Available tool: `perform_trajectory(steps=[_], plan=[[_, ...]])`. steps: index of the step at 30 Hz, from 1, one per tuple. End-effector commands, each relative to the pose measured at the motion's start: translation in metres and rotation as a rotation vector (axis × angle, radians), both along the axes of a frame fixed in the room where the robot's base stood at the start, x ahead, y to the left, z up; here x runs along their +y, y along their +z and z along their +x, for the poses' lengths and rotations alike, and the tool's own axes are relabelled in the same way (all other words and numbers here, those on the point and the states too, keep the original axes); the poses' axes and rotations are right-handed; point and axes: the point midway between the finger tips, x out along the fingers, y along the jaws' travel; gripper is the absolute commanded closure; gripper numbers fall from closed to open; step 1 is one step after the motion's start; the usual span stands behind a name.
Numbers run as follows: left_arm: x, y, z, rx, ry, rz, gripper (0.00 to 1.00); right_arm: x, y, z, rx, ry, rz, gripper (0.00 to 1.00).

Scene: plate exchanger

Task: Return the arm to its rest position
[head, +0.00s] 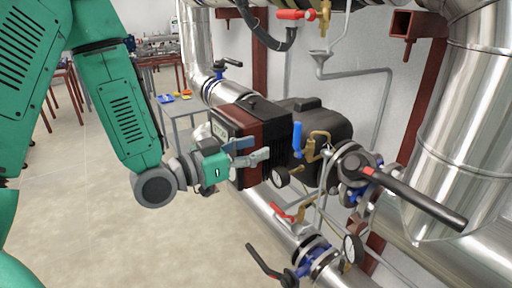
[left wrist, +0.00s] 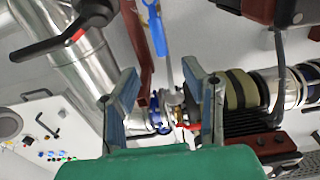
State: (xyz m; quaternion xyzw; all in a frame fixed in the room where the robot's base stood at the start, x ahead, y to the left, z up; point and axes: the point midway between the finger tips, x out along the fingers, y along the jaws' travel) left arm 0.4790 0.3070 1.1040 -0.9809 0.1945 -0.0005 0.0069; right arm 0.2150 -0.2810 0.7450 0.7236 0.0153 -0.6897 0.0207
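My left arm, green with a grey wrist joint, comes in from the left in the head view. My left gripper (head: 255,150) is in front of the red and black pump unit (head: 262,125), with its two blue-grey fingers apart and nothing seen between them. In the left wrist view the left gripper (left wrist: 166,90) also shows open, one finger at each side, with pipework behind the gap. I cannot tell whether the fingers touch the pump unit. My right gripper is in neither view.
A large valve with a black lever (head: 415,197), a pressure gauge (head: 353,249) and a blue-handled valve (head: 297,140) sit close on the right. A metal pipe (head: 270,215) runs below the gripper. A small table (head: 185,108) stands behind. The floor (head: 110,230) at left is clear.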

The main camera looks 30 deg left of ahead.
Motion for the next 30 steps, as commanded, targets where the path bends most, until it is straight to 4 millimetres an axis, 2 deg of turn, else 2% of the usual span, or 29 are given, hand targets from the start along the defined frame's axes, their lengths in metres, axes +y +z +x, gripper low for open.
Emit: perform_trajectory(steps=[8,11,14,17,18,20,21,23,24,27,30], plan=[[0.001,-0.001,0.0,0.002,0.0,0.0,0.61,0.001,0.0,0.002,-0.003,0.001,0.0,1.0],[-0.001,-0.016,0.0,0.046,0.004,0.011,0.61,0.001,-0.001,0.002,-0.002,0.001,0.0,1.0],[-0.005,-0.059,-0.003,0.172,0.019,0.039,0.61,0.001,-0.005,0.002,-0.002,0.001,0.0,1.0],[-0.011,-0.126,-0.017,0.376,0.047,0.085,0.61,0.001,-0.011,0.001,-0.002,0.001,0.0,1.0],[-0.013,-0.156,-0.027,0.47,0.063,0.105,0.61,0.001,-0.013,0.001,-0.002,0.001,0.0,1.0],[-0.015,-0.199,-0.046,0.609,0.085,0.136,0.61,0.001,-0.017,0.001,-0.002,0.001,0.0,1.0],[-0.016,-0.226,-0.061,0.702,0.102,0.155,0.61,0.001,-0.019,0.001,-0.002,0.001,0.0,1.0],[-0.019,-0.265,-0.088,0.838,0.126,0.185,0.61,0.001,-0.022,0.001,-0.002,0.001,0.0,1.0],[-0.019,-0.288,-0.108,0.928,0.144,0.204,0.61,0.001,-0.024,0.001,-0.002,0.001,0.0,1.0],[-0.021,-0.336,-0.159,1.132,0.189,0.248,0.61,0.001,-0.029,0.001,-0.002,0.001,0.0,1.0],[-0.023,-0.367,-0.206,1.298,0.229,0.286,0.61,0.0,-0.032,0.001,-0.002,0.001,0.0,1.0]])
